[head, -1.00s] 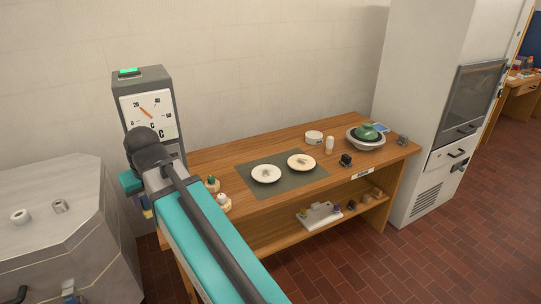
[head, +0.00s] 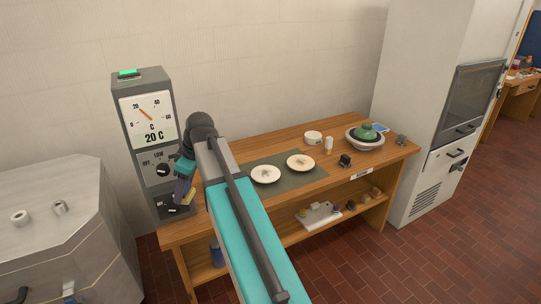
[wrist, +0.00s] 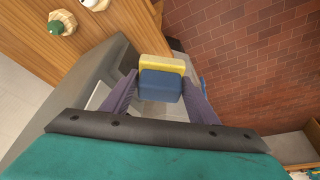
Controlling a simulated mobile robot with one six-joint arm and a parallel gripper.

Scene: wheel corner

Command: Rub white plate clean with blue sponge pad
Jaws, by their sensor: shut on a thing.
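My gripper (wrist: 158,92) is shut on the blue sponge pad (wrist: 160,87), which has a yellow layer on one side and sits between the purple fingers in the wrist view. In the head view my gripper (head: 184,190) hangs by the left end of the wooden table, in front of the grey dial cabinet. The white plate (head: 265,175) lies on a dark mat (head: 289,182) with a dark mark on its middle. A second, creamier plate (head: 300,162) lies right of it, also marked. The sponge is apart from both plates.
The wooden table (head: 240,146) also holds a white round dish (head: 313,137), a white shaker (head: 328,145), a small dark object (head: 345,160) and a bowl with a green item (head: 366,135). Two small jars show in the wrist view, one with a green top (wrist: 62,22). The dial cabinet (head: 141,90) stands at left.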

